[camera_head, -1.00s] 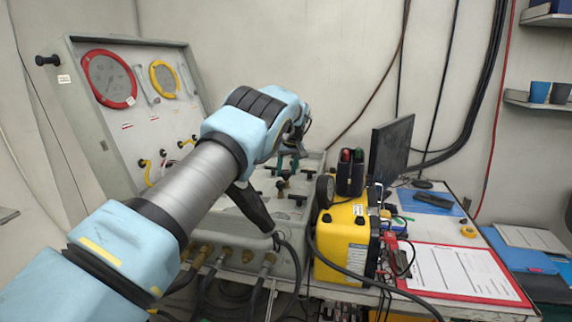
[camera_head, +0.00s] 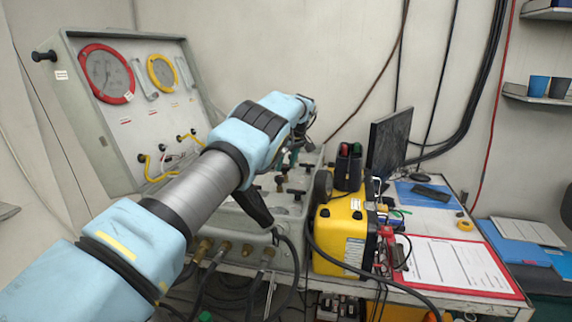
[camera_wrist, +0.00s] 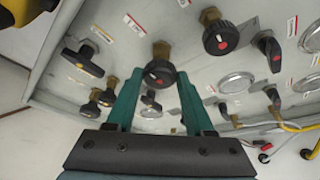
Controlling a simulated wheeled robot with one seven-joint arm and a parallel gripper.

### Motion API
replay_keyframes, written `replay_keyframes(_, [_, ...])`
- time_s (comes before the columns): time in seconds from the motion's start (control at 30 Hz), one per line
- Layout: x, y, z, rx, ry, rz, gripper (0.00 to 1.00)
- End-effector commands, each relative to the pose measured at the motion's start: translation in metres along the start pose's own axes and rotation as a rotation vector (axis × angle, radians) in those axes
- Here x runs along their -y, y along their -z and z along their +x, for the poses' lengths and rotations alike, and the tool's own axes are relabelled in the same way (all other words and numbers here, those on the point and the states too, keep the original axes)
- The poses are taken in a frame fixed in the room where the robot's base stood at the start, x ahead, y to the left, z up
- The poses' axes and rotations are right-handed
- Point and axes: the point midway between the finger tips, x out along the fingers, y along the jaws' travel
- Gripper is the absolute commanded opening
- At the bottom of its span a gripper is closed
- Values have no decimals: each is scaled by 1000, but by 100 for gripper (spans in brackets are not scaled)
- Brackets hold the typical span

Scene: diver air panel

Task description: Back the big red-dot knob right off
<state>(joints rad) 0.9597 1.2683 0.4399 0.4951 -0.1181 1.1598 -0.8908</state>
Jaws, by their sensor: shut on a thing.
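In the wrist view, a round black knob (camera_wrist: 160,73) with a red dot sits on a brass stem on the grey panel (camera_wrist: 185,62). The two teal fingers of my gripper (camera_wrist: 159,76) stand on either side of this knob and are shut on it. A second round black knob (camera_wrist: 220,38) with a red dot is up and to the right, apart from the fingers. In the head view, my gripper (camera_head: 293,158) is over the console (camera_head: 230,220), mostly hidden behind my arm, and the held knob cannot be made out.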

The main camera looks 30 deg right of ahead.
Motion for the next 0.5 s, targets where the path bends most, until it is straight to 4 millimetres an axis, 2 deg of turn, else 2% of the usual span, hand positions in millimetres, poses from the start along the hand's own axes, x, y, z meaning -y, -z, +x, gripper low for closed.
replay_keyframes(0.03, [0,1,-1,-3,-2,-1,55])
replay_keyframes(0.3, [0,1,0,-1,-1,0,83])
replay_keyframes(0.5, [0,0,0,0,0,0,83])
